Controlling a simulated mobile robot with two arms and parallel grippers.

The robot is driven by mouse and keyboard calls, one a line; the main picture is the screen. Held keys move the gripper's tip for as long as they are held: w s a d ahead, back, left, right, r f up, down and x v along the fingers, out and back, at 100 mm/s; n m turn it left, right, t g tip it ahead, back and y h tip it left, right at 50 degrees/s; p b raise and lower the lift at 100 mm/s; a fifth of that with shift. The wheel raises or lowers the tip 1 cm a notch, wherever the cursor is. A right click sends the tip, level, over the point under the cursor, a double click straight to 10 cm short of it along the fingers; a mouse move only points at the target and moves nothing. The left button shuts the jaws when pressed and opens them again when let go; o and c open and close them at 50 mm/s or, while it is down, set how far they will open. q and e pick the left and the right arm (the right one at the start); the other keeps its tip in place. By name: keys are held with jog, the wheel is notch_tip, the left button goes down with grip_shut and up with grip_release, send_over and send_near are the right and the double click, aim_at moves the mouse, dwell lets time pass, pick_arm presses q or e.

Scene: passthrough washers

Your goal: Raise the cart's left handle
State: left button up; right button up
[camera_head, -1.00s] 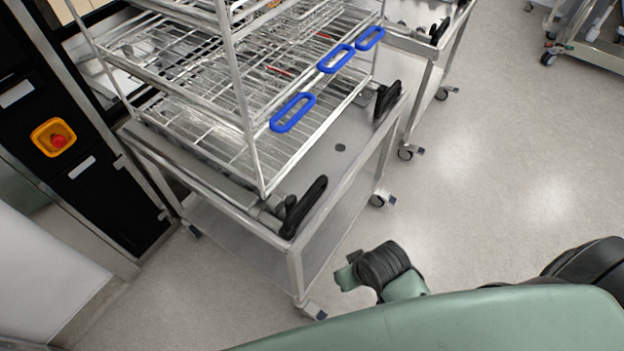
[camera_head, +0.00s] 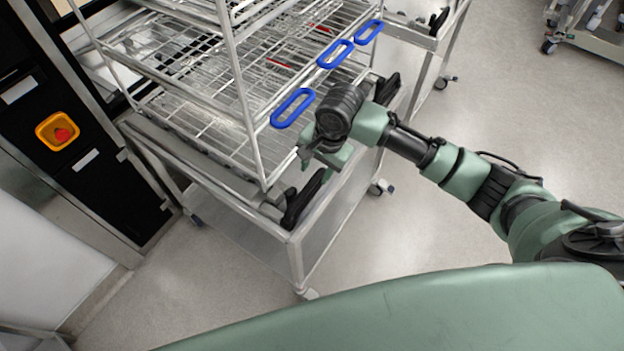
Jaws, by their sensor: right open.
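The steel cart (camera_head: 283,236) stands before the washer with a wire rack on it. Its left handle (camera_head: 302,203) is a black lever at the near left corner, slanting along the cart's front edge. The right handle (camera_head: 387,88) is a similar black lever at the far end of that edge, partly behind my right arm. My right gripper (camera_head: 318,160) is open, over the cart's front edge just above the upper end of the left handle. I cannot tell whether it touches the handle. My left gripper is not in view.
The wire rack (camera_head: 240,100) carries several blue oval tags (camera_head: 292,108) close to my right wrist. A black washer panel with a red button (camera_head: 62,133) is at left. Another cart (camera_head: 428,72) stands behind.

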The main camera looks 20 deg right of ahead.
aim_at(312, 183)
jog(key=x, duration=0.7)
jog(key=shift+w+d+f+p, duration=0.2)
jog(key=shift+d+f+p, duration=0.1)
jog(key=shift+p, duration=0.1)
grip_shut()
dwell(1.1)
